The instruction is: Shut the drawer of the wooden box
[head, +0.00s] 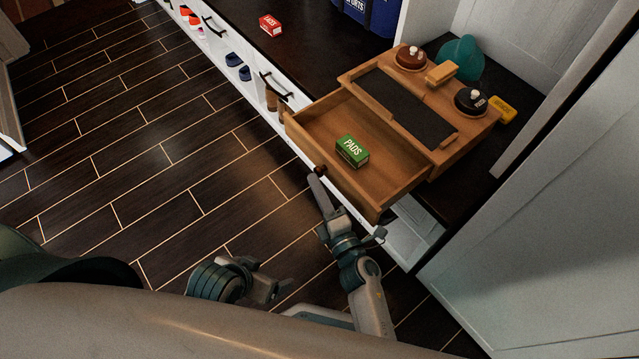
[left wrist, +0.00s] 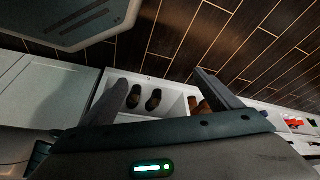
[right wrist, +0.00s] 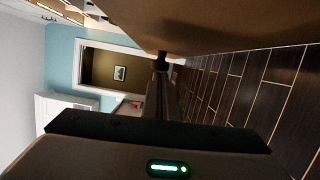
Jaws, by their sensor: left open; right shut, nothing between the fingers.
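The wooden box (head: 352,85) stands on the dark bench top with its drawer (head: 308,122) pulled far out toward me, past the bench edge. A green PADS box (head: 352,151) lies in the drawer. The drawer's dark round knob (head: 321,170) is on its front; it also shows in the right wrist view (right wrist: 160,63). My right gripper (head: 315,181) is shut and empty, its tips at or very near the knob; contact is unclear. My left gripper (head: 275,277) is open and empty, low over the floor, away from the box. Its fingers frame shoes in the left wrist view (left wrist: 158,95).
The box top carries two round tins (head: 411,58), a wooden block (head: 441,73) and a dark mat (head: 405,106). A red box (head: 270,25) lies on the bench (head: 310,45). A white panel (head: 540,190) stands at right. The floor at left is clear.

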